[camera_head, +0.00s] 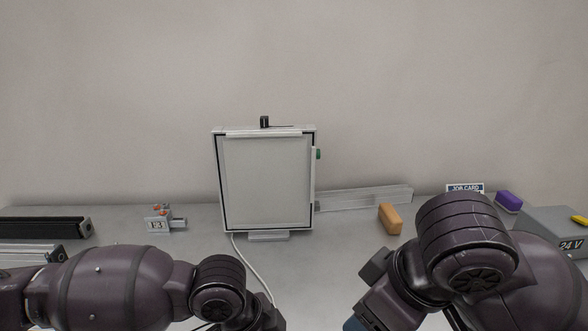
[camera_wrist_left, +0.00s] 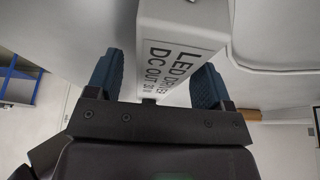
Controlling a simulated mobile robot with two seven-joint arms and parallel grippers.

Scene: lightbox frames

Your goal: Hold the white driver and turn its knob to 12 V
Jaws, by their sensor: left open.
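The white driver (camera_wrist_left: 185,22), printed "LED DRIVER DC OUT", shows in the left wrist view. My left gripper (camera_wrist_left: 156,80) has its two blue fingers apart, one on each side of the driver, with the driver's labelled end between them. I cannot tell whether either finger touches it. A small dark piece (camera_wrist_left: 148,101) sits at that end; I cannot tell if it is the knob. The driver is not visible in the head view, where my left arm covers the lower left. My right gripper (camera_head: 354,323) shows only a bit of blue at the bottom edge.
A lightbox frame (camera_head: 265,185) stands upright mid-table, a white cable (camera_head: 252,270) running down from it. An orange block (camera_head: 390,218), job card (camera_head: 465,188), purple block (camera_head: 508,201) and grey "24 V" box (camera_head: 545,225) lie right.

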